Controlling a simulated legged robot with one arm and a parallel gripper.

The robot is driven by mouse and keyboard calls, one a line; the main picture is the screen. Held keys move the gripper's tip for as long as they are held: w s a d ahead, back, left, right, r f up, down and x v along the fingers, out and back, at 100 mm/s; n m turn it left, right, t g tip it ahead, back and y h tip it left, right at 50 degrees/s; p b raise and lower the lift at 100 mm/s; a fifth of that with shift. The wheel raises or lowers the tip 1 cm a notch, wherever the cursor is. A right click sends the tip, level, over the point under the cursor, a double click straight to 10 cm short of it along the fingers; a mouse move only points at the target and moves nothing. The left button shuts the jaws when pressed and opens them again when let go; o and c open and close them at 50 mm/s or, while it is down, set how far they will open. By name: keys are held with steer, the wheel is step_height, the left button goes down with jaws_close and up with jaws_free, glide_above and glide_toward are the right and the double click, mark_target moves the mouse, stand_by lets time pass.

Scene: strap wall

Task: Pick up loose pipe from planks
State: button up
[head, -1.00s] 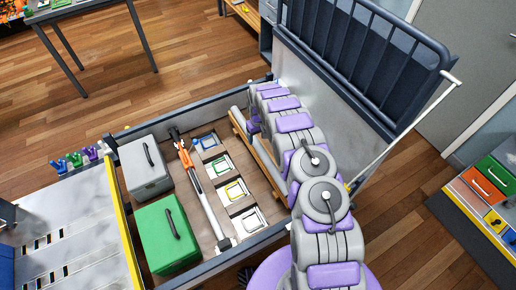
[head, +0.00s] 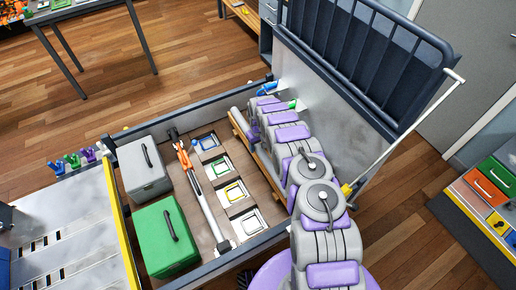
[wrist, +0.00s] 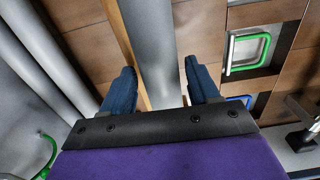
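The loose pipe (wrist: 158,40) is a smooth grey tube, seen in the wrist view running down between my fingers. A light wooden plank (wrist: 124,38) lies along its left side. My gripper (wrist: 164,82) has two blue fingers, spread apart with one on each side of the pipe; gaps show between the fingers and the pipe. In the head view, the pipe's end (head: 236,115) shows beside the planks (head: 262,155) on the right of the tray. My arm hides most of the pipe and my fingertips there.
The tray's dark rim (head: 190,97) surrounds a grey case (head: 147,172), a green case (head: 166,236), an orange-and-white tool (head: 202,192) and several framed coloured handles (head: 237,190). A tall grey panel (head: 335,125) with a railing stands right of my arm.

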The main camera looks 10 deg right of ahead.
steer(key=c, duration=1)
